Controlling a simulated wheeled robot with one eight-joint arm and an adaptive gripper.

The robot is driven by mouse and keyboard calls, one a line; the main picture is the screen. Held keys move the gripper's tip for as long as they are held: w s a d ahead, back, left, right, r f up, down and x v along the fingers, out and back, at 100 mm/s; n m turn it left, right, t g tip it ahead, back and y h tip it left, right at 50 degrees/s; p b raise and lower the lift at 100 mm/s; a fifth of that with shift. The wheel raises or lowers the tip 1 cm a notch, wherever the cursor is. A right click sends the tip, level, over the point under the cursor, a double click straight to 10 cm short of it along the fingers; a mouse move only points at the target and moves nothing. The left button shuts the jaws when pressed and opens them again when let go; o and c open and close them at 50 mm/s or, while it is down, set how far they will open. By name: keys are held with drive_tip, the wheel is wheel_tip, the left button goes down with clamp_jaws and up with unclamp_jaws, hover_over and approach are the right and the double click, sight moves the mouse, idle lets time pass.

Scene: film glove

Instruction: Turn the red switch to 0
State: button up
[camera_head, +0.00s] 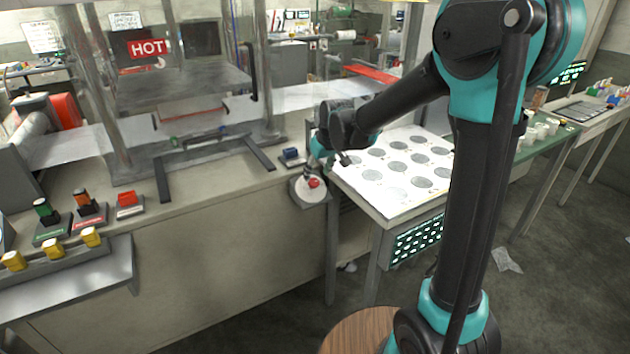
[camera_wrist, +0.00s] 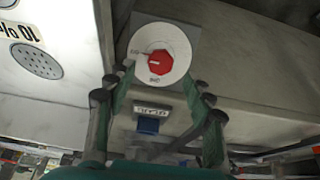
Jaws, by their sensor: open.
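A pale line on the knob seems to point left. My gripper (camera_wrist: 158,74) is open, with one finger to each side of the knob. I cannot tell whether the fingers touch it. In the head view my gripper (camera_head: 317,165) partly covers the dial.
A blue switch (camera_head: 291,154) is on the counter beside the box. A white table (camera_head: 385,205) with round grey discs stands close on the right. A press with a red HOT sign (camera_head: 147,48) is at the left. Several coloured switches line the counter's left front.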

sight(314, 181)
drive_tip(key=shift+x, duration=2.35)
drive_tip(key=shift+c, duration=0.3)
drive_tip(key=c, duration=1.1)
